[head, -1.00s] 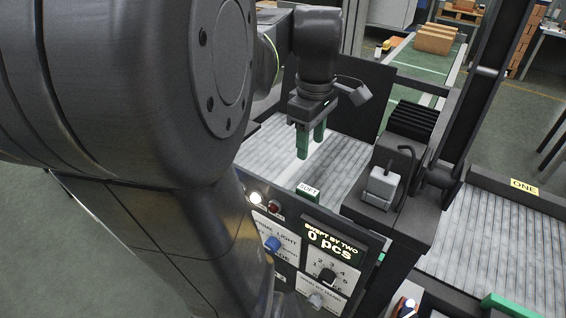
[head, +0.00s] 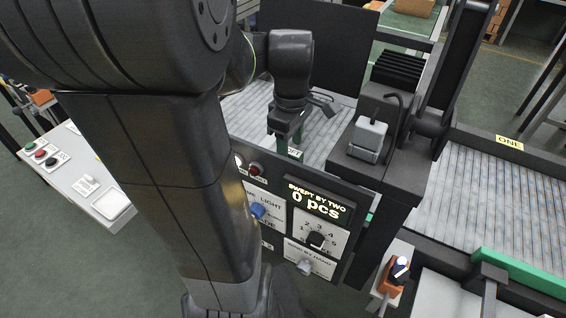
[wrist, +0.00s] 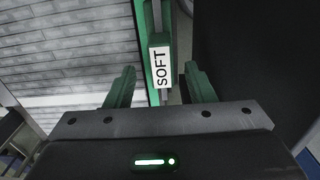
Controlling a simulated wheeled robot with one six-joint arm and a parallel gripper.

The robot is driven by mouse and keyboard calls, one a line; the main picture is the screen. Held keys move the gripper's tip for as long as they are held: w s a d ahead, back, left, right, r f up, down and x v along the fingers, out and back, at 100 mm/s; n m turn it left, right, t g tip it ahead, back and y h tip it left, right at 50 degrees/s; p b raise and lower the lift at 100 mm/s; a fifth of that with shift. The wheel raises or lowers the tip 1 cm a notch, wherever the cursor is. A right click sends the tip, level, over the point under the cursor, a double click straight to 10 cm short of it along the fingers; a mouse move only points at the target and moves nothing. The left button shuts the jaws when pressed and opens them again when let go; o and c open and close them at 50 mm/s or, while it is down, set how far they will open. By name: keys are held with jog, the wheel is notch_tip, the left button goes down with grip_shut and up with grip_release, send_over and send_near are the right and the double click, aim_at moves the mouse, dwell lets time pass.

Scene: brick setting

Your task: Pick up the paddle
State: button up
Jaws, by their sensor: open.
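The paddle (wrist: 152,25) is a green piece with a white label reading SOFT. In the wrist view it stands between my gripper's two green fingers (wrist: 160,82), with a visible gap to each finger. My gripper is open and does not hold it. In the head view my gripper (head: 291,146) points down just above the near edge of the grey slatted bed, and the SOFT label shows right beside its fingertips. Most of the paddle is hidden there by the gripper and the panel.
A control panel (head: 318,202) reading "SWEPT BY TWO 0 pcs" stands just in front. A dark upright plate (head: 315,45) stands behind the bed. A dark housing with a grey box (head: 369,138) stands to the right. A second slatted bed (head: 480,195) labelled ONE lies farther right.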

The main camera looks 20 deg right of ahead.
aim_at(291, 151)
notch_tip(291, 151, down, 5)
jog(key=shift+s+r, duration=0.15)
grip_shut()
